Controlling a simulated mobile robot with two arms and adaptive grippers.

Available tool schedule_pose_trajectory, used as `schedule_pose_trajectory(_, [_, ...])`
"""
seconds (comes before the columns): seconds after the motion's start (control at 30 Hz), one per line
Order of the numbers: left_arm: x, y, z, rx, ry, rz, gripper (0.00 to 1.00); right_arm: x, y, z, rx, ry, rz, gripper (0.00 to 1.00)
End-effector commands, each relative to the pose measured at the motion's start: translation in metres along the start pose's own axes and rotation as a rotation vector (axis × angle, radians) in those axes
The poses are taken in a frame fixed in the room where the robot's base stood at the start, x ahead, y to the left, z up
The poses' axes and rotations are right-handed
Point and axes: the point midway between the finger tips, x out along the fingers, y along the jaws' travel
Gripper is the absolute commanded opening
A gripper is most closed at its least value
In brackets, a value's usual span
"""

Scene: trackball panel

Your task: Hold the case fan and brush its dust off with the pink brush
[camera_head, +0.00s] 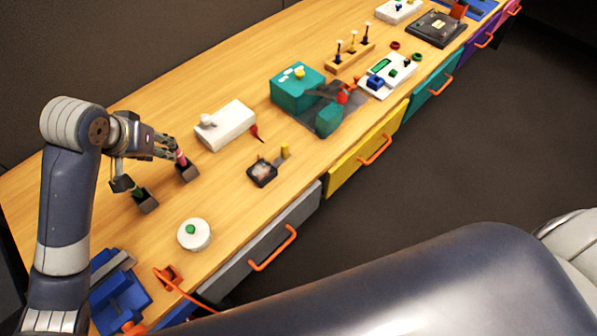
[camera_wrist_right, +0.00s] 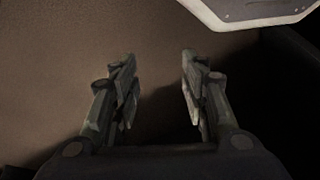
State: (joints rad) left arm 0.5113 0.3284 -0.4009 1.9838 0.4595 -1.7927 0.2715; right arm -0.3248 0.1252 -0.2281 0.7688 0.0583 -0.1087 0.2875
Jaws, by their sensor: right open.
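The case fan (camera_head: 262,173), a small dark square frame with a pale dusty middle, lies on the wooden table. The pink brush (camera_head: 181,158) stands with its handle up in a dark block (camera_head: 187,173). My left gripper (camera_head: 174,148) has its fingertips at the pink handle. I cannot tell whether they touch or grip it. My right gripper (camera_wrist_right: 157,75) is open and empty in the right wrist view, above a plain brown surface. It is not seen in the head view.
A green-handled tool (camera_head: 138,191) stands in another block beside the left gripper. A yellow-handled piece (camera_head: 284,152) stands next to the fan. A white box (camera_head: 226,125) is behind, and a round white item (camera_head: 194,234) with a green knob is in front. Bare wood lies between the pink brush and fan.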

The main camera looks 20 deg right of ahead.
Motion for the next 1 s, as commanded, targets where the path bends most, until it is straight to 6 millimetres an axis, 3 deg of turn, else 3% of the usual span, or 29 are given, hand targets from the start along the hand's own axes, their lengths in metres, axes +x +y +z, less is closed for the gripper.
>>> schedule_pose_trajectory(0.03, [0.000, 0.000, 0.000, 0.000, 0.000, 0.000, 0.33, -0.004, -0.004, -0.029, 0.086, 0.075, -0.027, 0.41])
schedule_pose_trajectory(0.1, [0.000, 0.000, 0.000, 0.000, 0.000, 0.000, 0.33, -0.012, -0.012, -0.068, 0.224, 0.172, -0.079, 0.41])
schedule_pose_trajectory(0.27, [0.000, 0.000, 0.000, 0.000, 0.000, 0.000, 0.33, -0.045, -0.034, -0.149, 0.533, 0.357, -0.257, 0.41])
schedule_pose_trajectory(0.5, [0.000, 0.000, 0.000, 0.000, 0.000, 0.000, 0.33, -0.126, -0.074, -0.251, 0.972, 0.514, -0.656, 0.41])
schedule_pose_trajectory(0.7, [0.000, 0.000, 0.000, 0.000, 0.000, 0.000, 0.33, -0.216, -0.107, -0.313, 1.300, 0.494, -1.077, 0.41])
schedule_pose_trajectory(0.83, [0.000, 0.000, 0.000, 0.000, 0.000, 0.000, 0.33, -0.279, -0.124, -0.342, 1.500, 0.389, -1.375, 0.41])
schedule_pose_trajectory(0.9, [0.000, 0.000, 0.000, 0.000, 0.000, 0.000, 0.33, -0.297, -0.128, -0.360, 1.674, 0.281, -1.512, 0.41])
schedule_pose_trajectory(1.0, [0.000, 0.000, 0.000, 0.000, 0.000, 0.000, 0.33, -0.293, -0.128, -0.376, 1.900, 0.149, -1.593, 0.41])
